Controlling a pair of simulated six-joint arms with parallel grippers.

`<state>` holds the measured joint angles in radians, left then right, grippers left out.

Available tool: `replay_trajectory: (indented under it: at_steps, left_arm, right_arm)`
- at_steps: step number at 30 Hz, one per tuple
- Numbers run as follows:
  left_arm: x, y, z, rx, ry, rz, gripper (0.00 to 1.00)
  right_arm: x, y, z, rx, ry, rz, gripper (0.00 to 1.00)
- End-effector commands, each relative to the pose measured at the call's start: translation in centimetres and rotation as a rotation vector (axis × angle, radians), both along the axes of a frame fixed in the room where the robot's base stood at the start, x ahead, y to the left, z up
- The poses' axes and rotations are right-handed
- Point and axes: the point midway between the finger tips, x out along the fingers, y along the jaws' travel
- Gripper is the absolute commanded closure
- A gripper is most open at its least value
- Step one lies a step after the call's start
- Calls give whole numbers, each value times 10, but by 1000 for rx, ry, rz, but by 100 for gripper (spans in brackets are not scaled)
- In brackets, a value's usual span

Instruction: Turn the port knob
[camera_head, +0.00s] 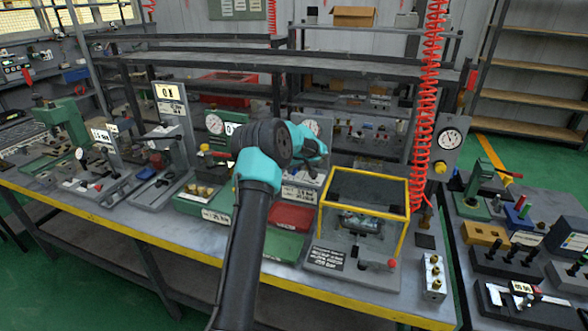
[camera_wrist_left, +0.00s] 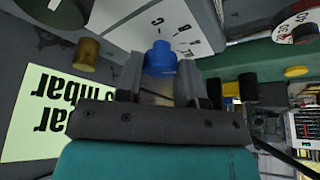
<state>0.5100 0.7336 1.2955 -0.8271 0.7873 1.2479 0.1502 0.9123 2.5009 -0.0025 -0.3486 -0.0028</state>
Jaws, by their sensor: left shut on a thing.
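A round blue knob (camera_wrist_left: 160,58) sits in front of a white plate (camera_wrist_left: 185,24) with black letters and tick lines in the left wrist view. My left gripper (camera_wrist_left: 158,76) is shut on the blue knob, with one dark finger on each side of it. In the head view my left gripper (camera_head: 314,152) is over the middle of the bench, at the gauge panels. The knob cannot be made out there behind my wrist. My right gripper is not in view.
A brass knob (camera_wrist_left: 87,54) and a pale label (camera_wrist_left: 45,112) are close by on the left in the wrist view. A yellow-framed case (camera_head: 406,225) stands right of my arm on the workbench (camera_head: 360,291). A red coiled hose (camera_head: 420,150) hangs behind it.

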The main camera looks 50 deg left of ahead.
Motion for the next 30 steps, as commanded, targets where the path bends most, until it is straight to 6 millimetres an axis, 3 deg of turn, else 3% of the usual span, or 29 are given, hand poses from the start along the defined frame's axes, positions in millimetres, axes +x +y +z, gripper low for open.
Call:
replay_trajectory:
  at_steps: [7,8,16,25,30]
  left_arm:
    - [0,0,0,0,0,0,88]
    - [0,0,0,0,0,0,64]
    - [0,0,0,0,0,-1,39]
    - [0,-1,2,0,0,-1,39]
    - [-1,-6,15,1,0,-2,39]
  right_arm:
    - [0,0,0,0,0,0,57]
    - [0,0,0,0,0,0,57]
    - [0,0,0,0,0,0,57]
    - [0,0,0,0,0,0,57]
    - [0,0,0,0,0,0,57]
